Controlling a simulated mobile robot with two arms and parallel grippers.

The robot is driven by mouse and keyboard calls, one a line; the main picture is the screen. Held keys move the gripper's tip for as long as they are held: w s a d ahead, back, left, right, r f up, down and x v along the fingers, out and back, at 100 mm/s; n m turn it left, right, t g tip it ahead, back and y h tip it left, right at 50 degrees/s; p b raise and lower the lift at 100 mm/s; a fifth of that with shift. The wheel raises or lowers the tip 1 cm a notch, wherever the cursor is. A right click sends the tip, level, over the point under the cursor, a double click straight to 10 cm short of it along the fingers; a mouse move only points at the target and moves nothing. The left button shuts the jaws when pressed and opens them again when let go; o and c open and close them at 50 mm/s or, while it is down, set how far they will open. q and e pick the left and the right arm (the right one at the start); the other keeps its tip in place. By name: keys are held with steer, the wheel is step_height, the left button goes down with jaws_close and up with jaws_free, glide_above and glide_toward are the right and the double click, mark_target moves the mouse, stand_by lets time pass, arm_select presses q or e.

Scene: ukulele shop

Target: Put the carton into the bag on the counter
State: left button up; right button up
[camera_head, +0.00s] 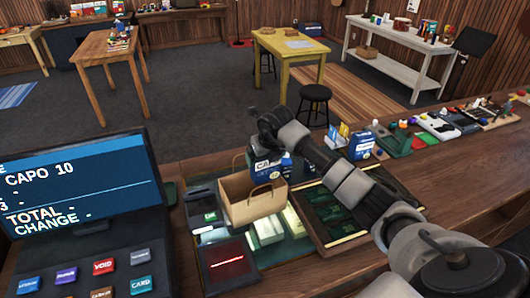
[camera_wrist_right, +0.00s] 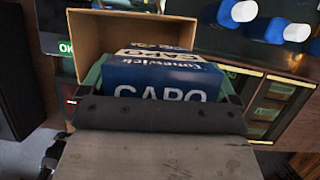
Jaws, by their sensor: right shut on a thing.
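The carton is a blue and white box marked CAPO (camera_head: 265,166), and it shows large in the right wrist view (camera_wrist_right: 155,82). My right gripper (camera_head: 270,142) points down from above and is shut on the carton. The brown paper bag (camera_head: 257,208) stands open on the counter, with its handles up. In the head view the carton is just behind the bag's back rim. In the right wrist view the bag (camera_wrist_right: 88,45) is beyond the carton, which overlaps its opening. I cannot tell whether the carton is over the opening. My left gripper is not in view.
A register screen (camera_head: 75,180) with keys stands at the left. Another blue box (camera_head: 362,145) and small goods line the counter's back right. The front right counter (camera_head: 480,190) is partly clear.

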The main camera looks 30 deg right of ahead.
mark_target(265, 171)
steer(key=shift+f+b, duration=2.3)
steer(key=shift+f, duration=0.8)
steer(key=o, duration=0.7)
